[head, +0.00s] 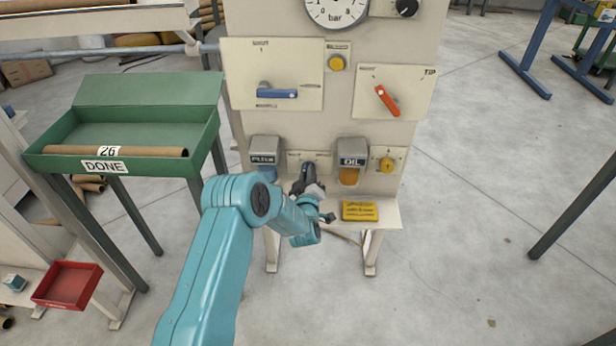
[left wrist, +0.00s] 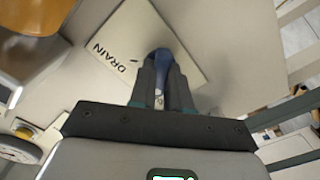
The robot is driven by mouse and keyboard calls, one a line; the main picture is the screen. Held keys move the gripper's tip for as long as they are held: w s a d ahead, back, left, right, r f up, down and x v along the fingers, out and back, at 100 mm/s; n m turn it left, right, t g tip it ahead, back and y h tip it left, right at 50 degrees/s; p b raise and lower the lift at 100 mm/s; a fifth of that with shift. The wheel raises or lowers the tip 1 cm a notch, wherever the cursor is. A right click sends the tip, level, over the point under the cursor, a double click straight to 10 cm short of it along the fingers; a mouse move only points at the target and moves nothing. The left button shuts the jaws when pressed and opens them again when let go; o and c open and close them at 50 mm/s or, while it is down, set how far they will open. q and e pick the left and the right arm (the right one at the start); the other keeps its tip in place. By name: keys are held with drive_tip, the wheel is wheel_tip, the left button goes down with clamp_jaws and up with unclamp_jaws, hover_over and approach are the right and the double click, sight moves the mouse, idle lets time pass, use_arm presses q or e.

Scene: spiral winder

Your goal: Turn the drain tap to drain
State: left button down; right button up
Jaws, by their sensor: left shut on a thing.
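The drain tap has a blue handle (left wrist: 161,58) in front of a cream plate (left wrist: 141,32) lettered DRAIN in the left wrist view. My left gripper (left wrist: 162,78) is shut on this handle, with one finger on each side. In the head view my left gripper (head: 309,178) is at the lower panel, between the filter bowl (head: 265,157) and the oil bowl (head: 351,160). There it hides most of the tap, and only the top of its plate (head: 296,156) shows. My right gripper is in neither view.
Above are a blue lever (head: 278,93), a red lever (head: 388,100) and a pressure gauge (head: 336,8). A yellow knob (head: 386,164) is right of the oil bowl. A green DONE tray (head: 205,140) stands left.

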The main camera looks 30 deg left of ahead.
use_arm(q)
drive_tip(key=shift+m+b, duration=3.5)
drive_tip(key=shift+m, duration=5)
drive_tip(key=c, duration=1.1)
unclamp_jaws()
